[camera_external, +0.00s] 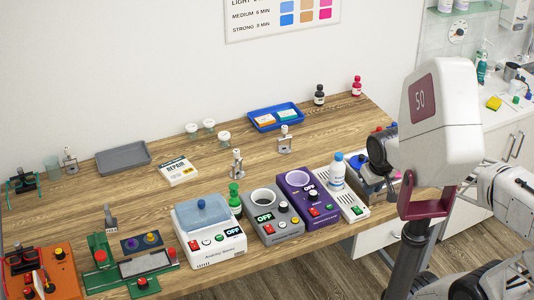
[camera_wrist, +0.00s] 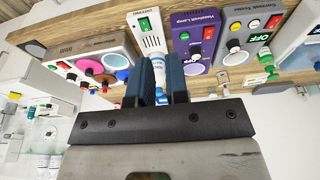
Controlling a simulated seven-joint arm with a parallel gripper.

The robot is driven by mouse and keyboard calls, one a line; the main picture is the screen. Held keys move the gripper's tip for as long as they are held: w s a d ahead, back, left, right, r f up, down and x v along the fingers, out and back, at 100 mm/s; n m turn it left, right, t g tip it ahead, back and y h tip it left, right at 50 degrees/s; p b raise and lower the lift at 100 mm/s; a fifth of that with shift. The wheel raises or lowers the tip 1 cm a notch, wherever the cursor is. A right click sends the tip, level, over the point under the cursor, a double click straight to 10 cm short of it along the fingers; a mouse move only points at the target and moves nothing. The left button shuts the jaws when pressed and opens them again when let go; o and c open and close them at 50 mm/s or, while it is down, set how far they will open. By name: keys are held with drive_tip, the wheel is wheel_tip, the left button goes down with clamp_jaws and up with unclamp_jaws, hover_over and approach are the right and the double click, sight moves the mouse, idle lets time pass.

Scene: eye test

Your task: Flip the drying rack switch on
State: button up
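The drying rack (camera_external: 343,201) is a narrow white slotted unit on the bench, between the purple lamp and the other devices to its right. Its green rocker switch (camera_external: 358,210) is at the near end; it also shows in the wrist view (camera_wrist: 144,24). I cannot tell the switch's position. A white bottle with a blue cap (camera_external: 337,172) stands on the rack. In the wrist view, my gripper (camera_wrist: 156,70) has two blue fingers apart, with the bottle visible through the gap, seemingly beyond the tips. In the external view my arm largely hides the fingers.
The purple lamp unit (camera_external: 303,207) and a grey unit (camera_external: 270,222) stand left of the rack. A white unit with a blue lid (camera_external: 209,239) is farther left. A blue tray (camera_external: 275,117) lies at the back.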

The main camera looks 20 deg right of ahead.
drive_tip(key=shift+w, duration=0.1)
clamp_jaws()
drive_tip(key=n+g, duration=0.3)
drive_tip(key=n, duration=1)
hover_over(360, 211)
drive_tip(key=s+a, duration=0.1)
drive_tip(key=a, duration=0.1)
wheel_tip(360, 211, down, 3)
drive_tip(key=shift+w+d+f+n+g, duration=0.15)
drive_tip(key=shift+w+d+f+n, duration=0.25)
drive_tip(key=shift+n, duration=0.45)
drive_tip(key=shift+w+d+f+n+g, duration=0.2)
drive_tip(key=shift+w+f+n, duration=0.25)
drive_tip(key=shift+w+n, duration=0.35)
drive_tip(key=shift+w+d+f+n+g, duration=0.15)
drive_tip(key=shift+w+d+f+n, duration=0.25)
drive_tip(key=shift+n, duration=0.55)
drive_tip(key=shift+a+f, duration=0.1)
drive_tip(key=shift+s+f, duration=0.3)
drive_tip(key=shift+f, duration=2)
drive_tip(key=shift+s+f, duration=0.3)
drive_tip(key=shift+f, duration=2)
drive_tip(key=shift+s+f, duration=0.3)
drive_tip(key=shift+f, duration=2)
drive_tip(key=shift+f, duration=0.1)
drive_tip(key=shift+s+f, duration=0.1)
drive_tip(key=shift+s, duration=0.05)
